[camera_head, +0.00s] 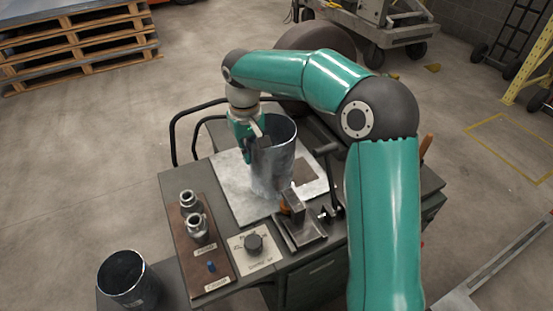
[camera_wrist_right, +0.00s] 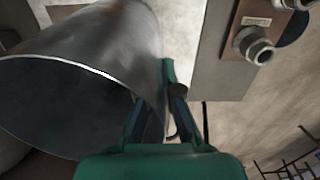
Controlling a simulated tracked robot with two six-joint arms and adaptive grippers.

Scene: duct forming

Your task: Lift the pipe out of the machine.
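The pipe (camera_head: 273,165), a grey metal cylinder with an open top, stands upright over the pale plate of the machine (camera_head: 240,195). My right arm reaches over from the right. My right gripper (camera_head: 256,130) is at the upper left of the pipe, by its rim. In the right wrist view the pipe (camera_wrist_right: 95,60) fills the left side, with its open end towards the camera. There the fingers of my right gripper (camera_wrist_right: 157,95) are close together about the pipe's wall and look shut on it. The pipe's foot is partly hidden. My left gripper is not in view.
A panel (camera_head: 210,255) with metal fittings and a dark knob (camera_head: 254,243) are at the machine's front left. A black lever (camera_head: 328,150) stands right of the pipe. An open grey bin (camera_head: 127,280) stands lower left. Floor to the left is clear up to stacked pallets (camera_head: 85,45).

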